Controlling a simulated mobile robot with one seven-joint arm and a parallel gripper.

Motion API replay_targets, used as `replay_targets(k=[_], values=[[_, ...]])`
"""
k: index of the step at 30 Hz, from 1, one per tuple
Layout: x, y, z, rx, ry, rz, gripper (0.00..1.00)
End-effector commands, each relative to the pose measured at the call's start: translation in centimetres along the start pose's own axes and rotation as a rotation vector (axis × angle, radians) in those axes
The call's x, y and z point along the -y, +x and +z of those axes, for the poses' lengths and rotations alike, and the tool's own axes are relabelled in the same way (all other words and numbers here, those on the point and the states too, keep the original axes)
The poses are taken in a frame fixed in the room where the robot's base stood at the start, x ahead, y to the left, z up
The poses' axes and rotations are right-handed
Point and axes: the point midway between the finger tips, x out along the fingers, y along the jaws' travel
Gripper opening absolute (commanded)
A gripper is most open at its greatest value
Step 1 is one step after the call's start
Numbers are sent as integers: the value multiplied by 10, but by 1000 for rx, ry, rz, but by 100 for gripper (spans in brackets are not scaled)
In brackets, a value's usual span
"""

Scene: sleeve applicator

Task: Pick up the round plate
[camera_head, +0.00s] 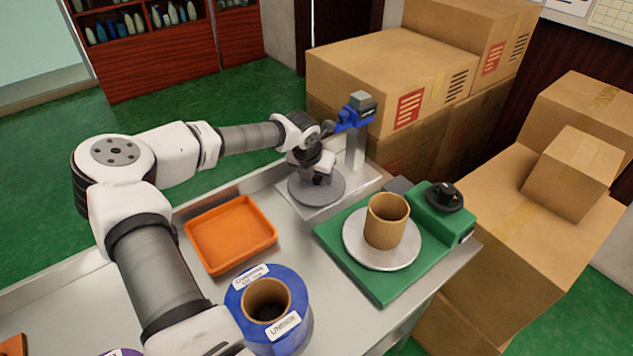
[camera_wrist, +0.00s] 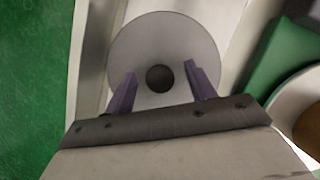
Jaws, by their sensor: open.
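A grey round plate (camera_head: 319,193) lies flat on the light base of a small stand at the back of the table. In the wrist view the round plate (camera_wrist: 165,32) shows a dark round knob or hole (camera_wrist: 160,78) near its middle. My gripper (camera_head: 318,176) is over this plate, pointing down. In the wrist view its two purple fingers (camera_wrist: 160,72) are apart, one on each side of the dark centre, with nothing held. I cannot tell whether the fingers touch the plate.
The stand's post (camera_head: 355,148) with a blue head (camera_head: 354,115) rises just behind the plate. To the right, a green machine (camera_head: 385,283) carries a pale disc (camera_head: 372,257) with a cardboard tube (camera_head: 386,222). An orange tray (camera_head: 231,235) and blue roll (camera_head: 267,307) stand nearer.

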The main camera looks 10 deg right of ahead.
Motion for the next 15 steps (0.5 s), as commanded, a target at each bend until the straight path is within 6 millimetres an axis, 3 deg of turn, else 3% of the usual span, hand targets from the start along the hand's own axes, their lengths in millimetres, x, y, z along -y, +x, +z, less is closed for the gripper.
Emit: replay_targets(k=[2,15], values=[[0,0,0,0,0,0,55],[0,-1,0,1,0,0,1]])
